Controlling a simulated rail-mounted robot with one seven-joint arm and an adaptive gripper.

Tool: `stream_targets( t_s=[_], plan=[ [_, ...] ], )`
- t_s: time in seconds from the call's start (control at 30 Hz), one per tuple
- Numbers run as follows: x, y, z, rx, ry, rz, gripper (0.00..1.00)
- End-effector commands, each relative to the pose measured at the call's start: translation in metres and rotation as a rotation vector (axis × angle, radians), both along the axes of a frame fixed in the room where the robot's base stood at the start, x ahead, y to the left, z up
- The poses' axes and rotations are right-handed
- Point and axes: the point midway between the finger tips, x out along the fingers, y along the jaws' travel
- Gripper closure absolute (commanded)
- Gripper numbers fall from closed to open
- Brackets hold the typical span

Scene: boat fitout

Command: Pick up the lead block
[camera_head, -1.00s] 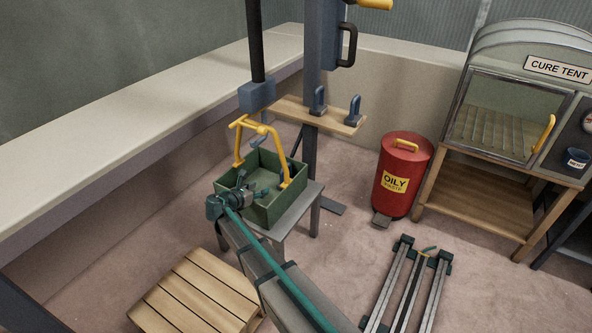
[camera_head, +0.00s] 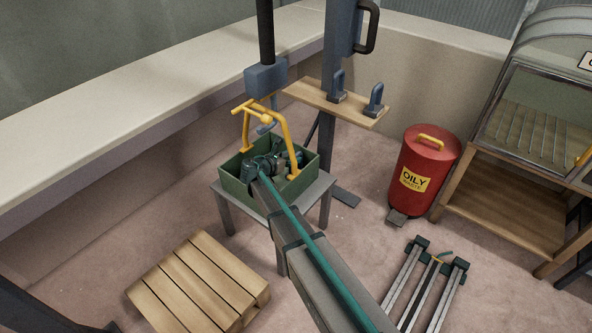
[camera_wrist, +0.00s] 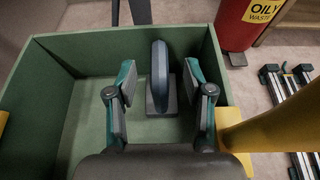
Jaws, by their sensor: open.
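A dark blue-grey upright piece with a rounded top, which I take as the lead block (camera_wrist: 160,68), stands inside a green open box (camera_wrist: 60,62) in the wrist view. My gripper (camera_wrist: 160,84) is open, with one finger on each side of the block. Gaps show between the fingers and the block. In the head view my gripper (camera_head: 266,162) is down in the green box (camera_head: 232,186), and the block cannot be made out behind it.
A yellow handle frame (camera_head: 281,131) arches over the box, close to my gripper. The box stands on a grey stool (camera_head: 320,187). Two similar blue-grey pieces stand on a wooden shelf (camera_head: 310,95). A red waste bin (camera_head: 424,170) and a pallet (camera_head: 195,280) are nearby.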

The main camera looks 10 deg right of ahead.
Motion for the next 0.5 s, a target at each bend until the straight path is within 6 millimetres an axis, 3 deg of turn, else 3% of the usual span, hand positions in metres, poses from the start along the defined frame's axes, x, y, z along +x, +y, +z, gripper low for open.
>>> stream_targets(
  t_s=[0.2,0.5],
  plan=[
    [0.021,-0.021,-0.013,-0.001,0.001,-0.002,0.48],
    [0.025,-0.027,-0.015,0.000,0.000,-0.001,0.48]
  ],
)
